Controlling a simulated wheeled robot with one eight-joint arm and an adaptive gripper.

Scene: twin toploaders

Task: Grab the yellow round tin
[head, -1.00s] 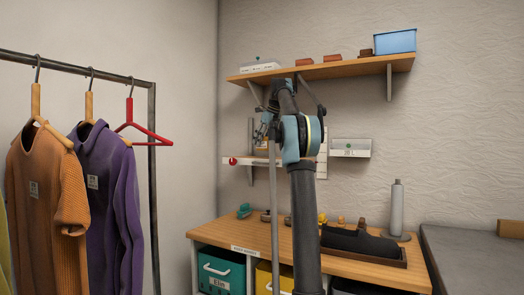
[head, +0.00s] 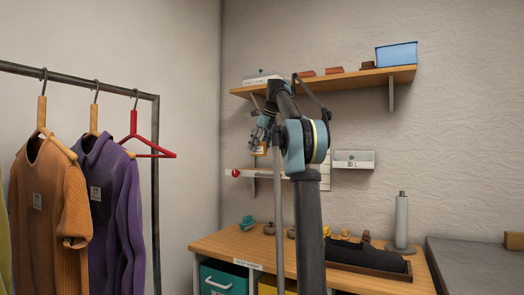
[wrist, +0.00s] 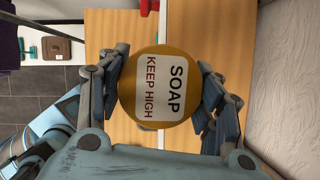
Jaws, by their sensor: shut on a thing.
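The yellow round tin (wrist: 158,108) sits between the two fingers of my gripper (wrist: 162,84) in the wrist view, with a finger on each side. Its face carries a white label reading "SOAP KEEP HIGH". In the head view my gripper (head: 262,132) is in front of the back wall, below the upper shelf. A small yellow part of the tin (head: 261,149) shows under the fingers; my arm hides some of this area.
The upper shelf (head: 345,80) holds a blue bin (head: 397,54) and small brown items. A narrow lower shelf (head: 238,174) is behind my arm. A clothes rack stands left.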

